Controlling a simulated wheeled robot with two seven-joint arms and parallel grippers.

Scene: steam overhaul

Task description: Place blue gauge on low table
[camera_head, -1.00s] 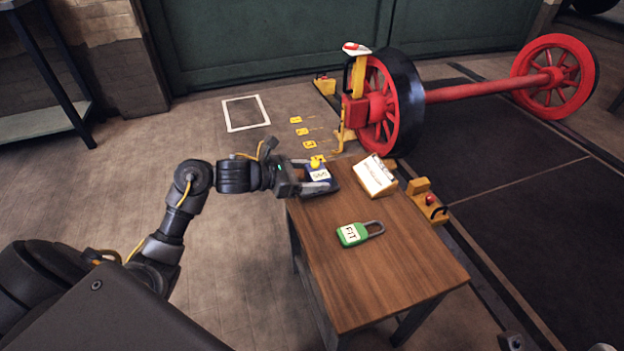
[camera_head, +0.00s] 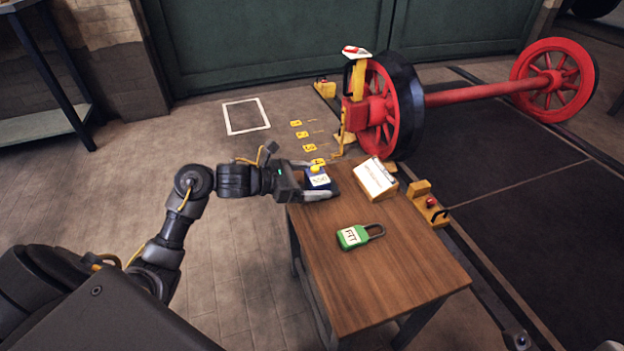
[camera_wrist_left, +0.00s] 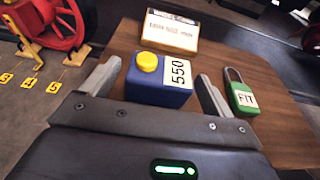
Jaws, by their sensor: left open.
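The blue gauge (camera_head: 318,180) is a small blue block with a yellow round knob and a white label. It stands upright on the far left corner of the low wooden table (camera_head: 385,275). In the left wrist view the gauge (camera_wrist_left: 158,80) shows its label reading 550. My left gripper (camera_head: 318,178) is open, with one finger on each side of the gauge. In the left wrist view the open fingers (camera_wrist_left: 155,85) stand apart from its sides, with gaps visible. My right gripper is not in view.
A green padlock tagged FIT (camera_head: 357,236) lies on the table. A sign on a wooden stand (camera_head: 375,178) is at the table's far edge. A red wheelset (camera_head: 392,100) and a yellow block with a red button (camera_head: 428,203) lie beyond. The table's near part is clear.

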